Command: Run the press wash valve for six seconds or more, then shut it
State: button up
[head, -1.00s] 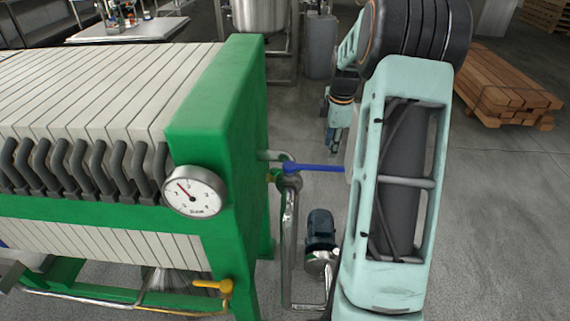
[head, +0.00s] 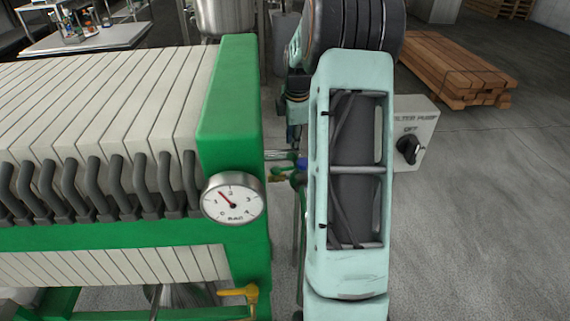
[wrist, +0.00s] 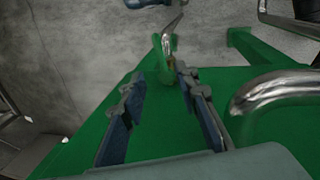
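The green filter press (head: 228,110) fills the left of the head view. A valve with a yellow handle (head: 238,293) sits low on its front. A blue valve handle (head: 301,162) shows beside the press, mostly hidden by my arm. I cannot tell by label which is the wash valve. My gripper (wrist: 160,80) is open and empty in the wrist view, its two blue-padded fingers apart over the green frame (wrist: 160,120). In the head view my gripper is largely hidden behind my arm.
A round pressure gauge (head: 233,199) on the press reads between 1 and 2. A filter pump switch box (head: 412,133), marked OFF, stands right of my arm. Another shiny pipe (wrist: 275,92) curves close at the right of the wrist view. Stacked timber (head: 455,70) lies behind; floor at right is clear.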

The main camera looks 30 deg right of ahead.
aim_at(291, 167)
jog(key=f, duration=0.3)
jog(key=w+f+b, duration=0.1)
jog(key=f, duration=0.3)
jog(key=w+f+b, duration=0.1)
jog(key=f, duration=0.2)
jog(key=shift+d+f, duration=0.15)
jog(key=shift+d, duration=0.2)
grip_shut()
